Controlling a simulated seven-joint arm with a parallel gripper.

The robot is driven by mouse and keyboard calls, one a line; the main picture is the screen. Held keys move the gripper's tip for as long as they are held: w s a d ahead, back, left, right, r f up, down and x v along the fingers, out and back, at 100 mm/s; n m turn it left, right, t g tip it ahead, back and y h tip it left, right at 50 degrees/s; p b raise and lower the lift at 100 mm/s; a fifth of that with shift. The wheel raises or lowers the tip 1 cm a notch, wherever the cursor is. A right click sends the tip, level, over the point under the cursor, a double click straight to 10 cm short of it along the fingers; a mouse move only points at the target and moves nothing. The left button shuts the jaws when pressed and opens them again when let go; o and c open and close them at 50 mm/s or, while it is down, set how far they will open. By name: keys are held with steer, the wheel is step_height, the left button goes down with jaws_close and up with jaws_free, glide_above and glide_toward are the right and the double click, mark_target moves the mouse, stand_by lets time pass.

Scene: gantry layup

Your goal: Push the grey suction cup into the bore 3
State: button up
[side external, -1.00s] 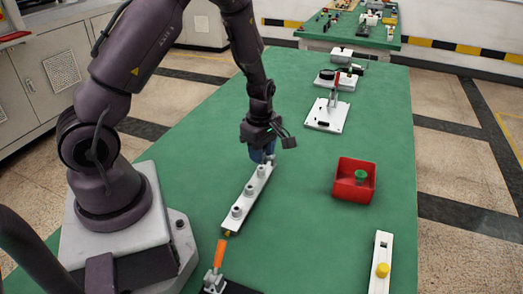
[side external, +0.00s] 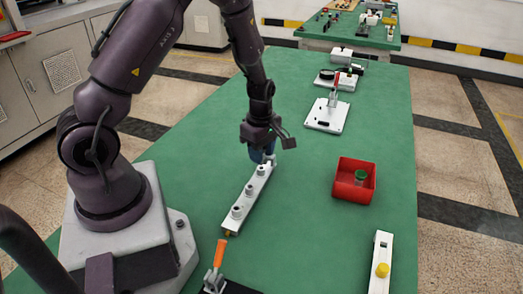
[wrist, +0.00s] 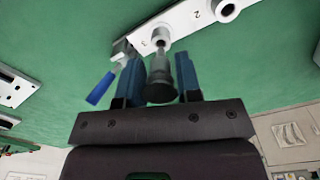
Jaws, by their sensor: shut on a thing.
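The white bar (side external: 250,194) with a row of raised bores lies on the green table. My gripper (side external: 263,155) is low over the bar's far end and hides the suction cup in the side view. In the wrist view, the blue fingers of my gripper (wrist: 160,80) are shut on the dark grey suction cup (wrist: 160,88). Its paler stem points at the bore at the bar's end, bore 3 (wrist: 154,36), and looks lined up with it. I cannot tell how deep it sits. The neighbouring bore (wrist: 226,10) is apart from the cup.
A red tray (side external: 341,187) with a green part stands to the right. An orange-handled clamp (side external: 216,262) is at the bar's near end, and a blue-handled one (wrist: 101,88) at its far end. A white strip with a yellow knob (side external: 383,262) lies front right.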

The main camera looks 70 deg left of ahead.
steer(key=shift+f, duration=1.45)
steer(key=o, duration=1)
step_height(320, 180, up, 13)
steer(key=shift+f, duration=0.1)
